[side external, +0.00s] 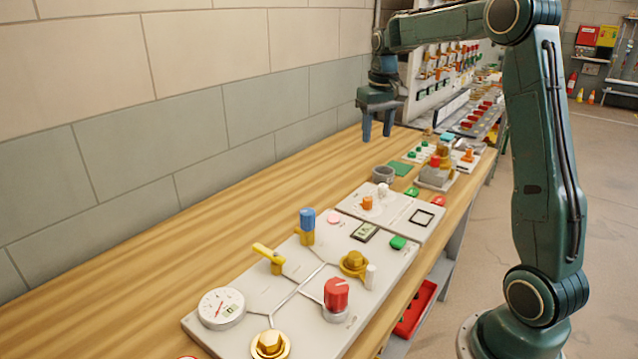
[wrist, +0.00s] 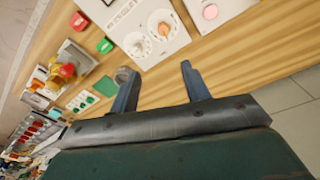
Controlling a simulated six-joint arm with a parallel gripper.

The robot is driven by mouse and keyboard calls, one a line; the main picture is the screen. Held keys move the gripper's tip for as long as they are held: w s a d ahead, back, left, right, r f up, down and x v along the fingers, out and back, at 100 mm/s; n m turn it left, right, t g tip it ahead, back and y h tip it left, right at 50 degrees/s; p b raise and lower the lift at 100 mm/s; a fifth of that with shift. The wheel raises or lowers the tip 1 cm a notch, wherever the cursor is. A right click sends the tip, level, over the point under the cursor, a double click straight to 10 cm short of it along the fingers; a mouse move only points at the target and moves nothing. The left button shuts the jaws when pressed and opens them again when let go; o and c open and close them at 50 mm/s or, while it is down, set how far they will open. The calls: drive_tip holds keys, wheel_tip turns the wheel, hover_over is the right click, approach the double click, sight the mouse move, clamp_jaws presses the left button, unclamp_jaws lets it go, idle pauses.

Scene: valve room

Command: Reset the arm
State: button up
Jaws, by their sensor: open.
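My gripper (side external: 377,127) hangs pointing down above the wooden bench, toward the wall side and clear of the panels. Its two fingers are apart with nothing between them; in the wrist view my gripper (wrist: 158,88) also shows open and empty over bare wood. My dark green arm is bent, with its upper part raised and reaching left over the bench.
A light panel (side external: 262,290) holds a gauge (side external: 221,308), a red knob (side external: 336,294), a yellow lever (side external: 268,254) and a blue-topped valve (side external: 307,219). A smaller panel (side external: 398,212) and a grey cup (side external: 384,174) lie behind it. The wall-side bench is bare.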

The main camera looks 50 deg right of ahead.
drive_tip(key=s+a+r+n+t, duration=0.1)
drive_tip(key=s+a+r, duration=0.2)
drive_tip(key=s+a, duration=0.35)
drive_tip(key=s+a+r+n+t, duration=0.1)
drive_tip(key=s+a+r, duration=0.15)
drive_tip(key=a, duration=0.65)
drive_tip(key=s+a+f+n+t, duration=0.1)
drive_tip(key=s+a+f, duration=0.1)
drive_tip(key=s+a, duration=0.2)
drive_tip(key=s+a+f+n+t, duration=0.1)
drive_tip(key=s+a+f, duration=0.1)
drive_tip(key=s+a, duration=0.3)
drive_tip(key=shift+s+a+f+n+t+y, duration=0.25)
drive_tip(key=shift+s+n+t+y, duration=0.15)
drive_tip(key=shift+s, duration=1.95)
